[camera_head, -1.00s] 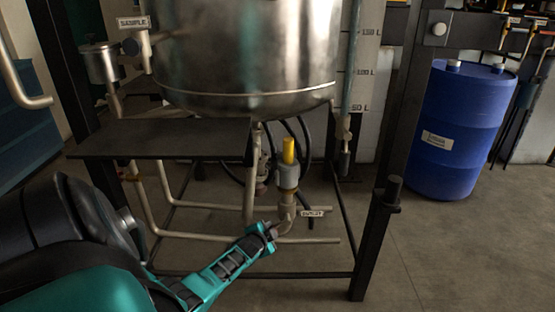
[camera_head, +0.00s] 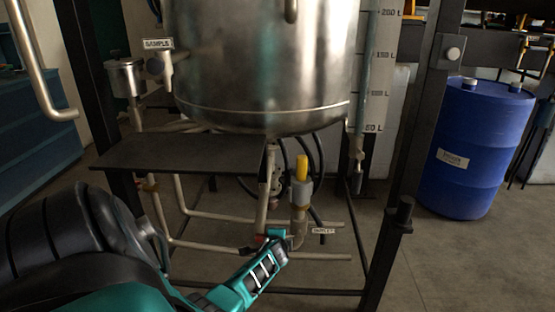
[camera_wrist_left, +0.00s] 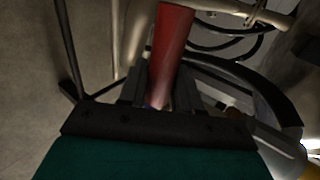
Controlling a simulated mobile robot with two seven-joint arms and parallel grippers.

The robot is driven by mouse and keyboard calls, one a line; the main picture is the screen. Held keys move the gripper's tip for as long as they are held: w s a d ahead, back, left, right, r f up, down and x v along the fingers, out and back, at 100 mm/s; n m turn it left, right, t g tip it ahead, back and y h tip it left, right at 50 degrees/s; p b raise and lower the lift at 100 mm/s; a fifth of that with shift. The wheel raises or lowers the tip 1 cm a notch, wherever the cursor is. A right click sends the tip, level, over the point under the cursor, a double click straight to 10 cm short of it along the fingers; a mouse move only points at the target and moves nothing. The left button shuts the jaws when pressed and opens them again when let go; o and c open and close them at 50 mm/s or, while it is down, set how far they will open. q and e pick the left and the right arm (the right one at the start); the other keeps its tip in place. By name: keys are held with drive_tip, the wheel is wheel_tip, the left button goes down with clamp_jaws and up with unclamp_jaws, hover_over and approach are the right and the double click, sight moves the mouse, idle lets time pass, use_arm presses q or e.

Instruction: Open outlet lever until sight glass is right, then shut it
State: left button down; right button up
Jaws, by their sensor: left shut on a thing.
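The outlet valve (camera_head: 300,195), grey with a yellow top, stands below the steel tank (camera_head: 262,70), with an OUTLET label (camera_head: 323,230) beside it. My left gripper (camera_head: 276,236) is at the pipe just left of and below the valve. In the left wrist view, the red lever (camera_wrist_left: 172,45) runs down between the fingers, and my left gripper (camera_wrist_left: 160,100) is shut on it. The fingertips are dark and partly hidden. The sight glass (camera_head: 364,90) is a vertical tube beside a litre scale right of the tank; its liquid level is hard to make out. My right gripper is not in view.
A dark shelf plate (camera_head: 185,152) sits above my left forearm. A black frame post (camera_head: 395,240) stands to the right of the valve. Black hoses and pipes run behind the valve. A blue drum (camera_head: 473,150) stands at the right on open floor.

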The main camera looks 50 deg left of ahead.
use_arm(q)
drive_tip(key=shift+a+r, duration=0.1)
drive_tip(key=shift+a, duration=0.05)
drive_tip(key=c, duration=0.9)
unclamp_jaws()
drive_tip(key=p+v, duration=0.6)
drive_tip(key=v, duration=0.7)
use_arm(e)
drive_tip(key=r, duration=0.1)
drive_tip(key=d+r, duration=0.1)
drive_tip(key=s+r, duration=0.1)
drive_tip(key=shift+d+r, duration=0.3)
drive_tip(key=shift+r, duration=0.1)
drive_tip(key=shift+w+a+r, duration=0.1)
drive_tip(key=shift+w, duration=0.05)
